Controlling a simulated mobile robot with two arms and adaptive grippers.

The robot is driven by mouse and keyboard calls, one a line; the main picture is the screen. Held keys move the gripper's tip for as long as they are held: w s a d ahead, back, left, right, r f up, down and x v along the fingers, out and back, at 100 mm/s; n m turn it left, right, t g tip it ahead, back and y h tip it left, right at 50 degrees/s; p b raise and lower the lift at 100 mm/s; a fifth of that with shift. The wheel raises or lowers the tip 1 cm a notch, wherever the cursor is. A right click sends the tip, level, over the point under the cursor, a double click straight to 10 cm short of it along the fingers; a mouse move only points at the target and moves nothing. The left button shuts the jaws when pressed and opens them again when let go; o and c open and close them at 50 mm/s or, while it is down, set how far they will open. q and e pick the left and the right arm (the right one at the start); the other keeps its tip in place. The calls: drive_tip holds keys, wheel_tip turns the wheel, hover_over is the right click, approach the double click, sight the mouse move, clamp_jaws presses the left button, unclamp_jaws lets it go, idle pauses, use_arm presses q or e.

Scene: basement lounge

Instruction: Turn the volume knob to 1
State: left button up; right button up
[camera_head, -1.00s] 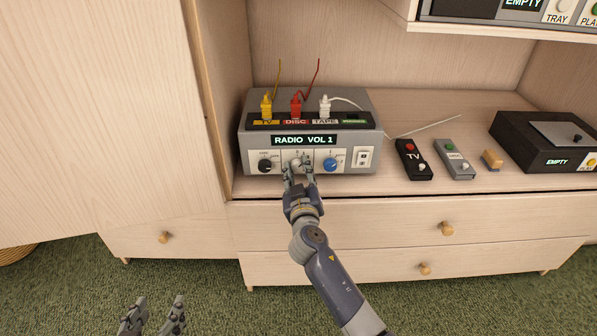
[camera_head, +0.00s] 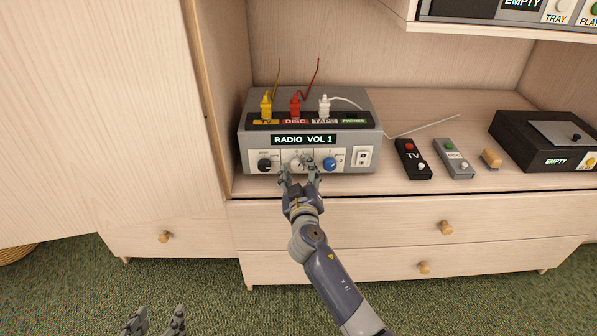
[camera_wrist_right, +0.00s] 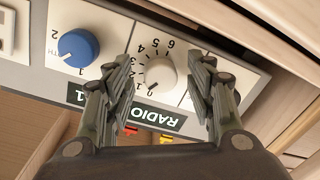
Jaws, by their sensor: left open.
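The grey amplifier box (camera_head: 310,119) stands on the cabinet top, and its display (camera_head: 304,140) reads "RADIO VOL 1". The pale volume knob (camera_head: 296,164) is in the middle of its front, between a black knob (camera_head: 265,165) and a blue knob (camera_head: 330,164). In the right wrist view the volume knob (camera_wrist_right: 160,73) sits in a numbered dial, its pointer toward the low numbers. My right gripper (camera_head: 299,174) is open in front of it, with fingers apart on either side, clear of the knob. My left gripper (camera_head: 152,322) is open and empty, low over the carpet.
Yellow, red and white plugs stand on the box's top. A white switch (camera_head: 363,159) is at the right of its front. A TV remote (camera_head: 412,160), a grey remote (camera_head: 454,159) and a black player (camera_head: 545,145) lie to the right. A shelf overhangs at upper right.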

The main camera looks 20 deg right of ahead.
drive_tip(key=v, duration=1.2)
idle(0.5)
